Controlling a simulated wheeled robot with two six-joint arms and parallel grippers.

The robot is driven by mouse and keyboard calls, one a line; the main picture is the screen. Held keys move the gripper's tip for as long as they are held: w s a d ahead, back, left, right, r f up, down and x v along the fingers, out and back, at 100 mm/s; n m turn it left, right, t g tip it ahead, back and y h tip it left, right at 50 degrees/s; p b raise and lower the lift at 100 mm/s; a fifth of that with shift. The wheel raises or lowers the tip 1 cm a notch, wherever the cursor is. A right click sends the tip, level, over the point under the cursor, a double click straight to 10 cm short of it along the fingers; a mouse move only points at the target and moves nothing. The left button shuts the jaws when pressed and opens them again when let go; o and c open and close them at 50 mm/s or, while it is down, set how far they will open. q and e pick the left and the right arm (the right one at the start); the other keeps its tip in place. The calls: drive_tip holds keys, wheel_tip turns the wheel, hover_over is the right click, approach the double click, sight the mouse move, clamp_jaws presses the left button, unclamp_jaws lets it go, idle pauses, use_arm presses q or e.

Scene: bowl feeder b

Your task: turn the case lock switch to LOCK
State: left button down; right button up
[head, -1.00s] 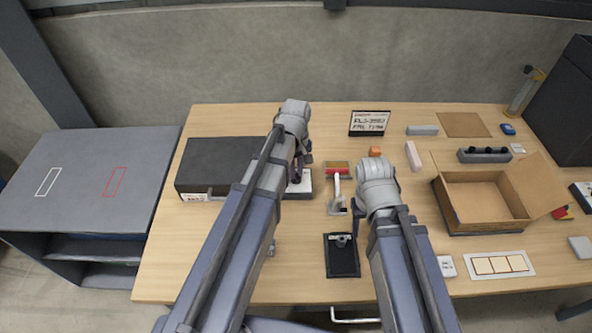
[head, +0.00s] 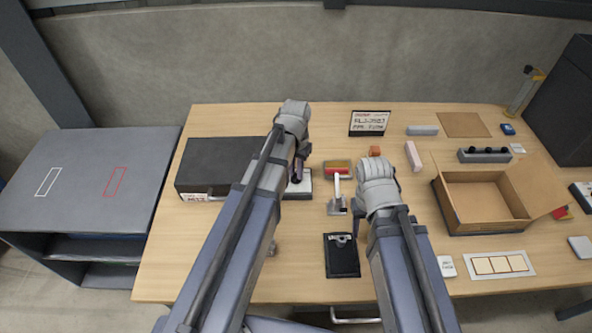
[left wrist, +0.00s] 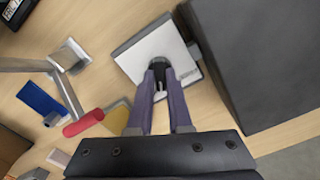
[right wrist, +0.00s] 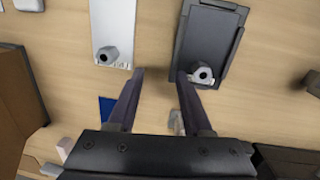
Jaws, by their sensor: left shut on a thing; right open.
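A light grey plate-like block (head: 302,188) stands to the right of the dark case (head: 225,165). It also shows in the left wrist view (left wrist: 135,53), with a dark round knob (left wrist: 186,65) and a small label on it. I take the knob to be the lock switch; its LOCK marking is not readable. My left gripper (left wrist: 172,72) is shut on the knob, and its fingers hide part of it. In the head view the left arm covers much of the block. My right gripper (right wrist: 160,75) is open and empty, with its tips over the table between a black tray and a white plate.
The black tray (right wrist: 190,58) and white plate (right wrist: 112,20), each with a grey knob-like part, lie near my right gripper. Red and yellow pieces (left wrist: 85,122) lie near the left gripper. An open cardboard box (head: 455,229) stands at the right.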

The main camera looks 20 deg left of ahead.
use_arm(q)
drive_tip(key=shift+m, duration=1.6)
drive_tip(key=c, duration=0.8)
unclamp_jaws()
drive_tip(key=shift+c, duration=0.2)
drive_tip(key=shift+r, duration=0.1)
use_arm(e)
drive_tip(key=shift+r, duration=0.15)
use_arm(q)
wheel_tip(320, 180, up, 8)
drive_tip(key=p, duration=0.8)
drive_tip(key=shift+f, duration=0.2)
use_arm(e)
wheel_tip(320, 180, up, 8)
drive_tip(key=shift+f, duration=0.2)
